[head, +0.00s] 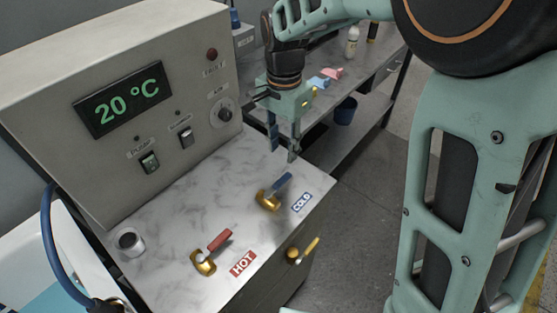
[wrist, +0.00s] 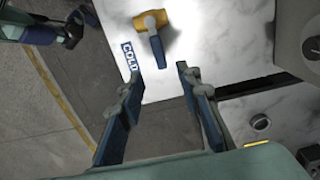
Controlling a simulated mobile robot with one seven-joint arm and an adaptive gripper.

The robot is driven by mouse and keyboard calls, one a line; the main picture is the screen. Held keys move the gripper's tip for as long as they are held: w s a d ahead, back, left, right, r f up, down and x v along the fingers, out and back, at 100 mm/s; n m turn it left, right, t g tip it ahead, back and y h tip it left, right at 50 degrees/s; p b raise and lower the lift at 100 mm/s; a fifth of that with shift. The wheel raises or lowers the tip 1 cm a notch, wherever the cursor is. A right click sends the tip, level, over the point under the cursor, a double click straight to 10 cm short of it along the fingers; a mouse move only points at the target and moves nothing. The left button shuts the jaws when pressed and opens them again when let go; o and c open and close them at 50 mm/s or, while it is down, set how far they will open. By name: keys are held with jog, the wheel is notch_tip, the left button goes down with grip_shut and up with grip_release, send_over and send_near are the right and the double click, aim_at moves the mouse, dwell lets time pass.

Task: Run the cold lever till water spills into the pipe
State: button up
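The cold lever (head: 281,187) has a blue handle on a brass base and sits on the marble counter beside the blue COLD label (head: 301,202). In the wrist view the cold lever (wrist: 155,47) lies just beyond the fingertips, its handle end toward them. My gripper (head: 283,151) is open and empty, pointing down above the counter's far right edge, behind the cold lever and apart from it. Its two fingers (wrist: 158,72) are spread in the wrist view. A short grey open pipe end or cup (head: 130,241) stands at the counter's left; I cannot tell which. No running water shows.
A red-handled lever (head: 217,241) stands by the HOT label (head: 243,263). A yellow-handled valve (head: 303,251) juts from the counter front. The control box (head: 110,120) reads 20 °C. A blue hose (head: 48,235) and white tub (head: 40,250) are at left. A workbench (head: 385,65) stands behind.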

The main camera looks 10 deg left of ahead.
aim_at(283, 179)
notch_tip(283, 179, down, 10)
jog(key=shift+d+f+p, duration=0.1)
jog(key=shift+f+p, duration=0.15)
jog(key=shift+p, duration=0.1)
grip_shut()
dwell(0.5)
